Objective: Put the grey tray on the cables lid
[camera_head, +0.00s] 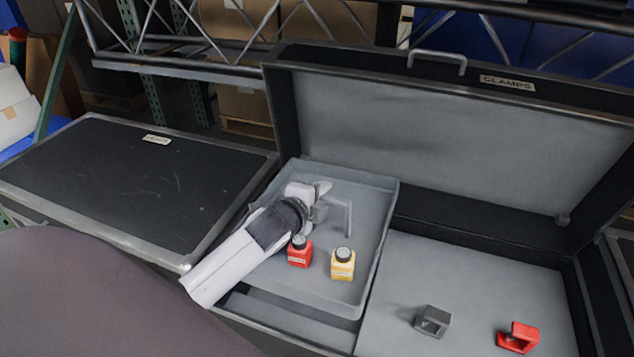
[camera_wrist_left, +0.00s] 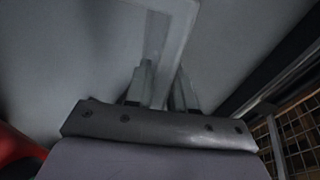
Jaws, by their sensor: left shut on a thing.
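The grey tray (camera_head: 350,290) is at the left part of the open case labelled CLAMPS (camera_head: 455,245). Its left edge reaches the case's left side, and I cannot tell whether it is lifted or resting. A red bottle (camera_head: 300,252) and a yellow bottle (camera_head: 343,265) stand upright in it. My left gripper (camera_head: 322,207) is shut on the tray's grey handle (camera_head: 348,214); the left wrist view shows the handle between the fingers (camera_wrist_left: 163,88). The closed dark lid (camera_head: 115,185) of the case on the left has a small label, too blurred to read. My right gripper is not in view.
The closed lid on the left is bare apart from its label. A grey clamp (camera_head: 433,321) and a red clamp (camera_head: 519,338) lie in the right part of the open case. The raised lid (camera_head: 460,135) stands behind, with racks and boxes beyond.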

